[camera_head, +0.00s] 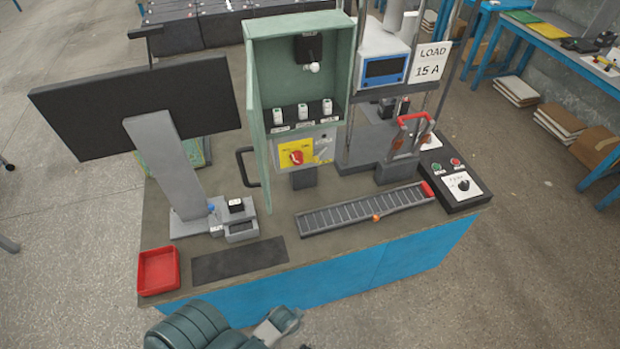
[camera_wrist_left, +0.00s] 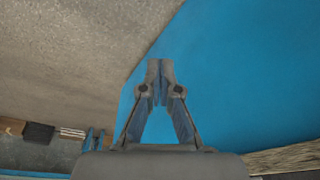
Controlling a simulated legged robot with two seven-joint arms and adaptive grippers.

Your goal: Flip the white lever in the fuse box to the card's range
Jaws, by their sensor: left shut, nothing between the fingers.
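The green fuse box (camera_head: 257,75) stands open at the back of the bench. Three small white switches sit in a row inside it: left (camera_head: 278,116), middle (camera_head: 303,112) and right (camera_head: 327,106). Labels under them are too small to read. A white-knobbed lever (camera_head: 313,67) hangs from a black block higher up. The white card (camera_head: 430,62) right of the box reads "LOAD 15 A". My left gripper (camera_wrist_left: 160,75) is shut and empty beside the blue bench front. In the head view my left arm is at the bottom edge, well away from the box. My right gripper is not in view.
A monitor (camera_head: 140,105) stands left of the box. A yellow panel with a red knob (camera_head: 296,157) is below the switches. A ribbed grey rack (camera_head: 365,210), a red tray (camera_head: 158,270) and a black control box (camera_head: 455,180) occupy the bench. A dark mat (camera_head: 240,260) lies clear at the front.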

